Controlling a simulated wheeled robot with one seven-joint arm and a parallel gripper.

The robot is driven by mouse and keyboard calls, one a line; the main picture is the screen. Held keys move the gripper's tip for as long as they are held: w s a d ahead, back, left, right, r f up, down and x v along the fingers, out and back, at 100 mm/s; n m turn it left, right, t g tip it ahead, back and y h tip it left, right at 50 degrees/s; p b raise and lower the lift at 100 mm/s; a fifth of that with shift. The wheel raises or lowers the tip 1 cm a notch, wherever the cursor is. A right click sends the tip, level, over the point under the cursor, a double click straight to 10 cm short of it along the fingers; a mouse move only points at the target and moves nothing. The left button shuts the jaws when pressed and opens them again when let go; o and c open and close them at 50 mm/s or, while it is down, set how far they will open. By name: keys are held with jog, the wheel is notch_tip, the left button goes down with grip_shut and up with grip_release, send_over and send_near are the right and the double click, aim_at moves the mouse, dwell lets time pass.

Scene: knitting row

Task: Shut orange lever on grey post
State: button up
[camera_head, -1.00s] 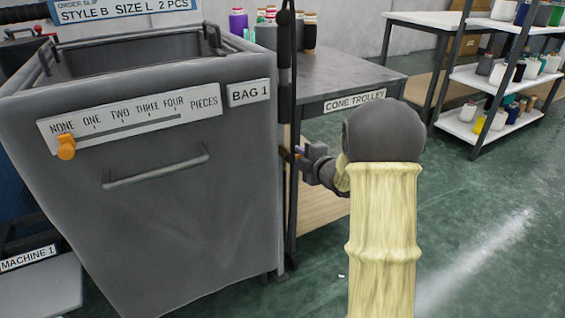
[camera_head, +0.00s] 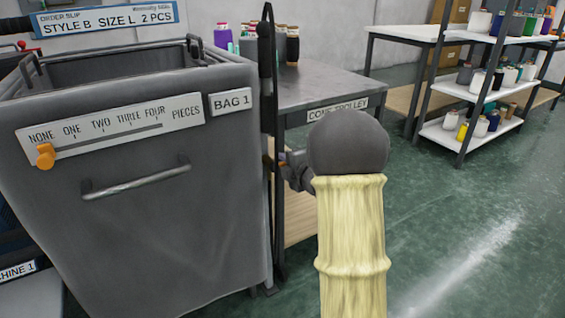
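A thin dark grey post (camera_head: 267,80) stands upright between the grey bag bin and the cone trolley. A small orange-brown bit shows beside the post at the height of my gripper; it is too small to tell whether it is the lever. My gripper (camera_head: 284,160) is at the post's right side, mostly hidden behind my own forearm and wrist. Its fingers are too small and covered to tell whether they are open or shut, or whether they touch anything.
The grey bin labelled BAG 1 (camera_head: 140,240) fills the left, with a handle and an orange slider (camera_head: 45,156) at NONE. The cone trolley (camera_head: 325,85) stands behind the post. A rack of cones (camera_head: 470,80) is at the right. The green floor (camera_head: 450,210) at right is clear.

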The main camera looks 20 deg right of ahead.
jog(key=shift+o, duration=0.5)
jog(key=p+v, duration=0.4)
jog(key=v, duration=1.3)
jog(key=shift+s+p, duration=0.25)
jog(key=shift+p, duration=0.05)
jog(key=shift+w+r, duration=0.1)
